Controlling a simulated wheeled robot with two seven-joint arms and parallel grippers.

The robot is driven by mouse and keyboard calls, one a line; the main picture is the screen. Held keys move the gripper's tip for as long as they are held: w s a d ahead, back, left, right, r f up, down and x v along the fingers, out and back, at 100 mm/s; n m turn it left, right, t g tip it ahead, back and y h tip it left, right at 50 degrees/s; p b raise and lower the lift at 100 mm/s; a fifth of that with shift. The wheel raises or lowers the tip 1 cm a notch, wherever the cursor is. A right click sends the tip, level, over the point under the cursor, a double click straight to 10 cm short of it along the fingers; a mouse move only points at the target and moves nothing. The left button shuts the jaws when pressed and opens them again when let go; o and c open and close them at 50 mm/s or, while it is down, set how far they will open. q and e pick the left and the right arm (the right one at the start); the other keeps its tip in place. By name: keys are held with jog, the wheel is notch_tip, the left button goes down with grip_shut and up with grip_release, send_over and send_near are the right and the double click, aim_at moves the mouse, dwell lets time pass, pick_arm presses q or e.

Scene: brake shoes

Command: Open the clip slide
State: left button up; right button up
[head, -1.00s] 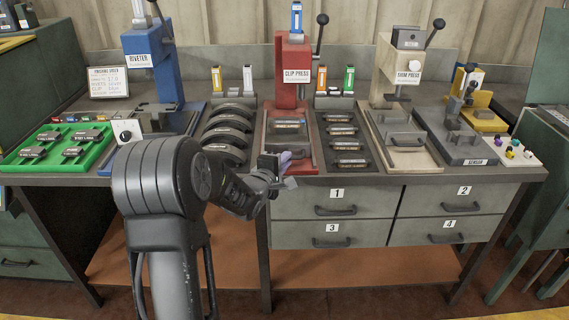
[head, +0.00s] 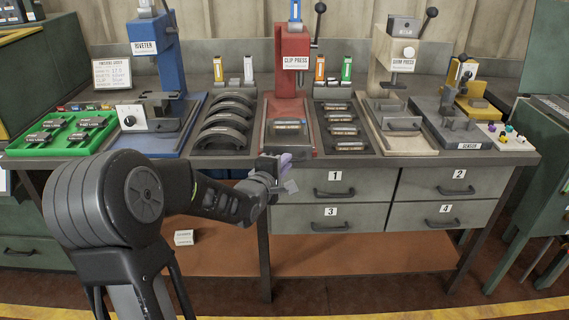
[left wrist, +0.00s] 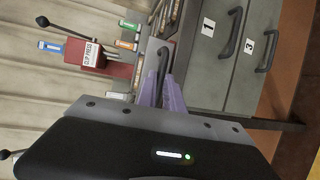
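The red clip press (head: 292,75) stands on the bench at the middle back. Its slide tray (head: 288,142) lies in the press base, with a small part on top. My left gripper (head: 286,164) is at the bench front edge, just below and in front of the slide. In the left wrist view, my left gripper's two purple fingers (left wrist: 164,88) stand apart, with a dark handle (left wrist: 163,60) at or just beyond their tips. I cannot tell whether they touch it. My right gripper is not in view.
Racks of brake shoes (head: 226,127) and pads (head: 343,130) flank the press. The blue riveter (head: 160,60) and green tray (head: 60,135) are left, the shim press (head: 400,60) right. Numbered drawers (head: 333,185) sit below the bench edge.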

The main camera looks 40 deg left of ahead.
pick_arm(q)
jog(key=shift+o, duration=0.8)
jog(key=shift+s, duration=0.1)
jog(key=v, duration=0.7)
jog(key=shift+s, duration=0.25)
jog(key=shift+d+r, duration=0.1)
